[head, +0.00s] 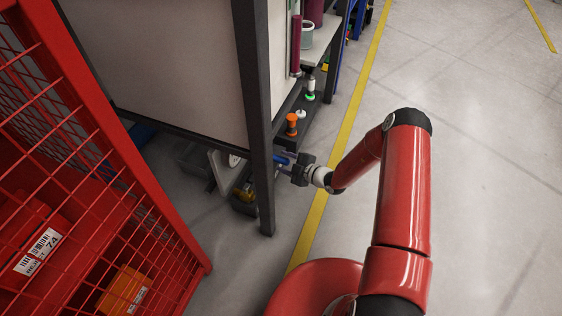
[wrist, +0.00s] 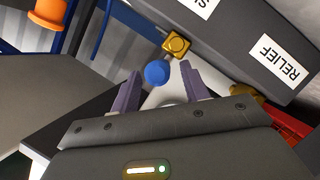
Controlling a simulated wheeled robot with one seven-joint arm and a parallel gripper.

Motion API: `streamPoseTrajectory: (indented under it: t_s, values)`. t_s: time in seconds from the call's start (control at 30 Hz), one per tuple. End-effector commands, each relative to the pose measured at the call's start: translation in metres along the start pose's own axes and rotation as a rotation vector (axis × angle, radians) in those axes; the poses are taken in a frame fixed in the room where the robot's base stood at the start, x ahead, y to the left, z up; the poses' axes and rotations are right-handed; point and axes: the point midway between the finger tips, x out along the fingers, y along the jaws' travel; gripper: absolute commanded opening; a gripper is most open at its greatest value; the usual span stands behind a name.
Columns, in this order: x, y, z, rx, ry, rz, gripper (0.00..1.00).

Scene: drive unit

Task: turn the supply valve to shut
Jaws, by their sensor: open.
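In the wrist view, a brass valve (wrist: 177,44) with a round blue handle end (wrist: 156,73) sits at the edge of a dark grey panel. The label (wrist: 200,4) beside it is cut off by the frame, with only an "S" readable. My gripper (wrist: 161,70) is open, its two purple-grey fingers on either side of the blue end, near their tips. I cannot tell whether either finger touches it. In the head view my gripper (head: 286,158) reaches in beside the dark frame post, low at the bench; the valve is not clearly made out there.
A "RELIEF" label (wrist: 279,59) and another brass fitting (wrist: 245,92) lie to the right on the panel. An orange knob (head: 291,120) stands on the bench ledge. A dark post (head: 258,130) and red mesh cage (head: 100,170) are at left; floor at right is clear.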

Motion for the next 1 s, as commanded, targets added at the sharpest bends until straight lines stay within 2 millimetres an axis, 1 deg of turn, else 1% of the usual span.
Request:
streamPoseTrajectory:
  t_s: [0.03,0.1,0.2,0.5,0.83,0.87,1.0]
  values:
    - [0.008,-0.001,0.001,-0.003,0.001,-0.002,0.45]
    - [0.015,-0.001,0.001,-0.004,0.001,-0.002,0.45]
    - [0.022,-0.001,0.001,-0.002,0.000,-0.002,0.45]
    - [0.024,0.000,0.000,-0.002,0.000,-0.001,0.45]
    - [0.024,0.000,0.000,-0.003,0.000,-0.001,0.02]
    - [0.024,0.000,0.000,-0.003,0.000,-0.001,0.00]
    - [0.024,0.000,0.000,-0.003,0.000,-0.001,0.00]
